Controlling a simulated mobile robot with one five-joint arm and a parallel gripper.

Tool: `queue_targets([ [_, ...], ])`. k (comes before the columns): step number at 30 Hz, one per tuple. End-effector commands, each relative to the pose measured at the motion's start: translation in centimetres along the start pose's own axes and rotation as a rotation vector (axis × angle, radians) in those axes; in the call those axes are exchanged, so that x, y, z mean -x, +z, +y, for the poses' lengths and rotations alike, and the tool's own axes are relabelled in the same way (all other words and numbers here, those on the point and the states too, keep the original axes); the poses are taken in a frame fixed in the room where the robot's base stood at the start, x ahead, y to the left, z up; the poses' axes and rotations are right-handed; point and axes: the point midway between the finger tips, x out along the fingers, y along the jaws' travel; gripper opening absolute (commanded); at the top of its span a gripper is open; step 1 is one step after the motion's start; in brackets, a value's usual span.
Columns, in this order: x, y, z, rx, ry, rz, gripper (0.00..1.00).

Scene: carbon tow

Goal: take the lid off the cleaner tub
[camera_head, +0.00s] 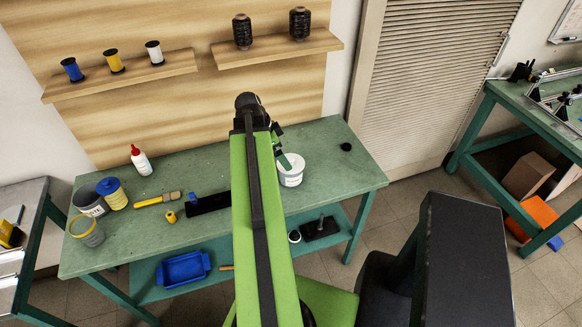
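A white tub with a printed label (291,178) stands upright on the right part of the green workbench (330,185). It looks like the cleaner tub. My green arm reaches out from the bottom of the view and covers the bench to the left of the tub. My gripper (283,160) is small and partly hidden by the arm, at the tub's upper left edge. I cannot tell whether it touches the tub, or whether its fingers are open or shut. The tub's top looks pale; I cannot tell a lid from an open mouth.
A small black disc (346,147) lies right of the tub. A red-capped bottle (141,161), a brush (158,199), a yellow spool (112,194) and grey containers (86,230) stand left. Shelves with spools (118,75) hang above.

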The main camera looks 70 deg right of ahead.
Motion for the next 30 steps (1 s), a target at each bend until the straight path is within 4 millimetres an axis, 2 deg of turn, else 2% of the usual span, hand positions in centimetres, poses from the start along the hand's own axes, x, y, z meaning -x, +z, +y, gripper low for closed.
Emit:
queue_targets([
  [6,-4.2,-0.5,0.0,-0.002,0.001,0.000,1.00],
  [8,-5.0,-0.5,0.1,-0.002,0.001,0.000,1.00],
  [16,-4.9,-0.8,0.1,-0.001,0.001,0.000,0.99],
  [26,-4.9,-0.8,0.1,-0.002,0.001,0.000,0.56],
  [30,-4.9,-0.8,0.1,-0.002,0.001,0.000,0.53],
])
